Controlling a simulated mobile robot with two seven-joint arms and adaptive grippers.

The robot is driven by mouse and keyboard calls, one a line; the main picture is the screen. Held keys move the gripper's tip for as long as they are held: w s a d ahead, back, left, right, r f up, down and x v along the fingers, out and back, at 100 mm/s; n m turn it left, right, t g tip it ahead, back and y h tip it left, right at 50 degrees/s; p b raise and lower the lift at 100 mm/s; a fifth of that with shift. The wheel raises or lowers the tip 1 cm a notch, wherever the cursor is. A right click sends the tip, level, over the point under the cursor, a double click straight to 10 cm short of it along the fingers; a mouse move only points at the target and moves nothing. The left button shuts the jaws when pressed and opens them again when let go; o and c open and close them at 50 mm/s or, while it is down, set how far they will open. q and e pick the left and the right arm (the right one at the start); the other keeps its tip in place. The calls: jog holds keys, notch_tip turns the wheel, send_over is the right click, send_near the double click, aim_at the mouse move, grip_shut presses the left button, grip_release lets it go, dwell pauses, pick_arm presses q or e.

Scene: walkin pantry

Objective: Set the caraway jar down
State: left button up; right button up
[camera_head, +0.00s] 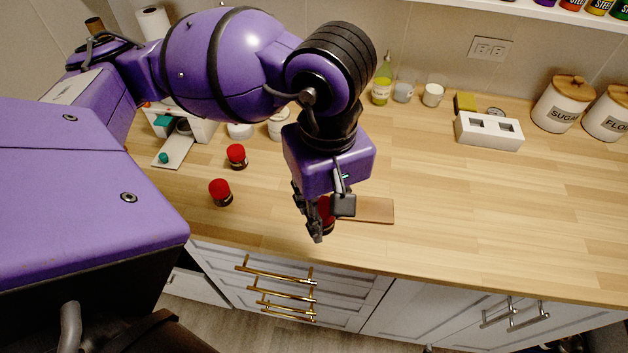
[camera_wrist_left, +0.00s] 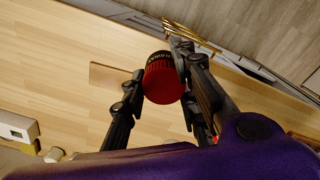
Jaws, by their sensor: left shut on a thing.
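The caraway jar (camera_wrist_left: 163,80) has a red lid and a dark label with partly readable lettering. My left gripper (camera_wrist_left: 155,103) is shut on it, with fingers on both sides of the jar. In the head view the left gripper (camera_head: 327,220) points down near the counter's front edge, and the caraway jar (camera_head: 327,212) is mostly hidden behind its fingers. A thin wooden board (camera_head: 372,210) lies just right of the jar; it also shows in the wrist view (camera_wrist_left: 104,77). I cannot tell whether the jar touches the counter. My right gripper is not in view.
Two other red-lidded jars (camera_head: 221,192) (camera_head: 237,156) stand on the counter to the left. A white block with square openings (camera_head: 489,131), sugar (camera_head: 556,105) and flour canisters, and a green bottle (camera_head: 382,82) stand farther back. The counter right of the board is clear.

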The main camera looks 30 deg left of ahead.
pick_arm(q)
jog(key=w+f+b, duration=0.2)
jog(key=w+f, duration=0.1)
jog(key=w, duration=0.1)
jog(key=w+f+b, duration=0.2)
jog(key=w, duration=0.2)
jog(key=w+d+f+b, duration=0.1)
jog(key=w+f+b, duration=0.1)
jog(key=w+f, duration=0.1)
jog(key=shift+w+f+b, duration=0.3)
jog(key=shift+w+b, duration=0.1)
jog(key=shift+w, duration=0.5)
jog(key=shift+w+f, duration=0.15)
jog(key=shift+f, duration=0.05)
jog(key=shift+w+f, duration=0.15)
jog(key=shift+f, duration=0.05)
jog(key=f, duration=0.3)
jog(key=shift+w+f, duration=0.2)
jog(key=shift+f, duration=0.2)
jog(key=o, duration=0.5)
jog(key=shift+f, duration=0.1)
jog(key=o, duration=0.5)
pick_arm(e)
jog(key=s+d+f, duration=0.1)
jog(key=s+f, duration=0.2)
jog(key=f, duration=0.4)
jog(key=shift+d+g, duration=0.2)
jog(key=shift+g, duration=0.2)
pick_arm(q)
jog(key=shift+d, duration=0.1)
